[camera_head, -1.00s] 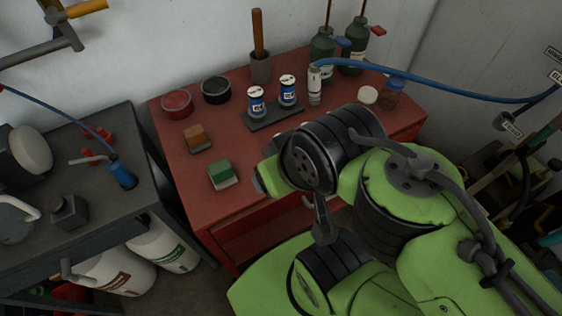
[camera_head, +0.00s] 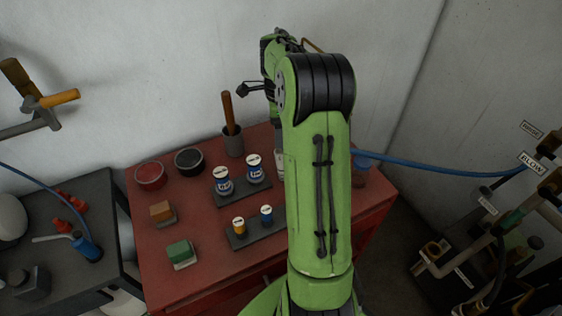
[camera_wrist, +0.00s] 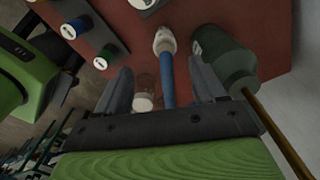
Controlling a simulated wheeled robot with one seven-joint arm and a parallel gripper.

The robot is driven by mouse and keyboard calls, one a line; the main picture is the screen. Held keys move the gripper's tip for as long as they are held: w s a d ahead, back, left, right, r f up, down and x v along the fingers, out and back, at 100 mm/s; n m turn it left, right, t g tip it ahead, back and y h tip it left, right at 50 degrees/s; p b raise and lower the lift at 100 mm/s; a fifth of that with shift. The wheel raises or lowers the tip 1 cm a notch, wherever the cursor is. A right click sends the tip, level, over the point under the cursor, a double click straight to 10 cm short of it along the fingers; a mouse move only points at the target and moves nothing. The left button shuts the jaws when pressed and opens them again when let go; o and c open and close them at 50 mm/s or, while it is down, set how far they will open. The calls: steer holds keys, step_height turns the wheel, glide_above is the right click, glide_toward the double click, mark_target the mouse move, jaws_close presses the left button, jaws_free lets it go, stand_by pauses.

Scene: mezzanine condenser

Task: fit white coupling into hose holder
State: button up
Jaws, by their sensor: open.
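The white coupling (camera_wrist: 163,40) is on the end of a blue hose (camera_wrist: 168,80) over the red bench top in the wrist view. In the head view my arm covers most of it; a pale piece (camera_head: 280,162) shows at the arm's left edge. My gripper (camera_wrist: 161,64) is open, its fingers on either side of the hose, with the coupling just beyond the fingertips. No grip on it shows. The hose (camera_head: 440,170) runs right towards labelled fittings with a BLOW tag (camera_head: 530,160). I cannot tell which part is the hose holder.
A dark green bottle (camera_wrist: 225,60) stands close beside the right finger, and an amber jar (camera_wrist: 145,88) with a pale cap shows between the fingers. Racks with blue and yellow pots (camera_head: 268,182) are left of my arm. The red bench (camera_head: 210,270) has bare room at the front.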

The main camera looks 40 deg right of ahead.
mark_target(280, 158)
steer(key=f, duration=0.4)
steer(key=f+b, duration=0.1)
steer(key=f, duration=0.8)
steer(key=shift+w+d+b, duration=0.2)
steer(key=shift+d+b, duration=0.1)
steer(key=shift+d, duration=0.1)
steer(key=shift+r, duration=0.1)
steer(key=shift+c, duration=0.3)
jaws_close()
steer(key=shift+r, duration=0.15)
step_height(280, 158, up, 10)
steer(key=shift+f+p, duration=0.1)
steer(key=shift+p, duration=0.65)
